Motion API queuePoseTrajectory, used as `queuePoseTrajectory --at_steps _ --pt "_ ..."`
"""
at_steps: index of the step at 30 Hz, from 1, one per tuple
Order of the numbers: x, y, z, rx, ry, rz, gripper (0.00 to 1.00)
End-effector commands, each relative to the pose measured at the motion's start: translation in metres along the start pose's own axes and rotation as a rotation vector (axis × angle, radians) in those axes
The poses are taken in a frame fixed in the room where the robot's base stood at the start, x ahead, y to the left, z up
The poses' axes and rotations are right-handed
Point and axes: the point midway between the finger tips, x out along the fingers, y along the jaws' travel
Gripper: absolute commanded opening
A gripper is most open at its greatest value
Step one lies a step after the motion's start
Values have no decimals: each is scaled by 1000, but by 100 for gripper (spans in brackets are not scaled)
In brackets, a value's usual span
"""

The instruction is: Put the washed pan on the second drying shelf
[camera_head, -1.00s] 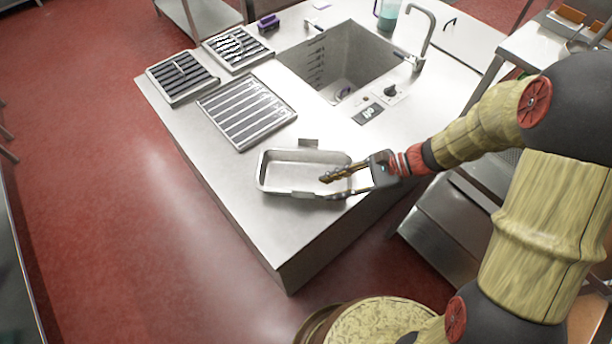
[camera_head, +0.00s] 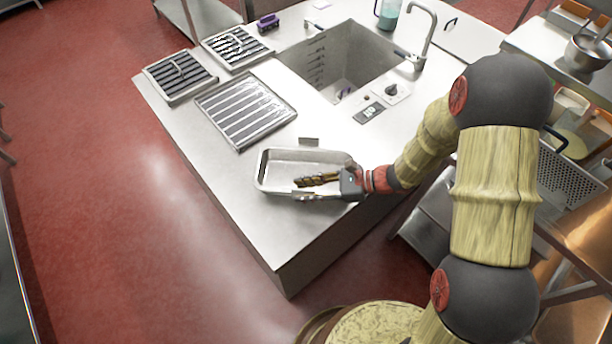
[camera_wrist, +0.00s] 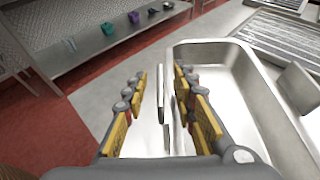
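The pan (camera_head: 265,172) is an empty rectangular metal pan with tab handles, resting near the counter's front edge. It also shows in the wrist view (camera_wrist: 245,80). My gripper (camera_head: 312,189) is open at the pan's near long side. In the wrist view, my gripper (camera_wrist: 160,100) has one finger over the pan's inside and the other outside it. The near handle (camera_wrist: 160,95) and the pan wall show between the fingers, with gaps on both sides. A metal shelf unit (camera_wrist: 95,48) stands across the floor; I cannot tell which shelf is the second drying shelf.
The steel counter (camera_head: 215,165) has a sink (camera_head: 345,65) with a tap (camera_head: 428,30). A large ribbed drain tray (camera_head: 245,108) and two smaller grated trays (camera_head: 180,75) (camera_head: 235,45) lie behind the pan. Red floor (camera_head: 90,200) is open to the left.

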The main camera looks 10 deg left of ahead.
Motion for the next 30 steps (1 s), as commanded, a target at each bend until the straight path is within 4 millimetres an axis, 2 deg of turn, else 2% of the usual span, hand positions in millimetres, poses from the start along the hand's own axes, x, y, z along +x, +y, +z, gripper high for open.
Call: queuePoseTrajectory --at_steps 9,23,30 --pt "5 0 1 -1 0 -1 27" --pt "5 0 0 -1 0 -1 1" --pt "5 0 0 -1 0 -1 0"
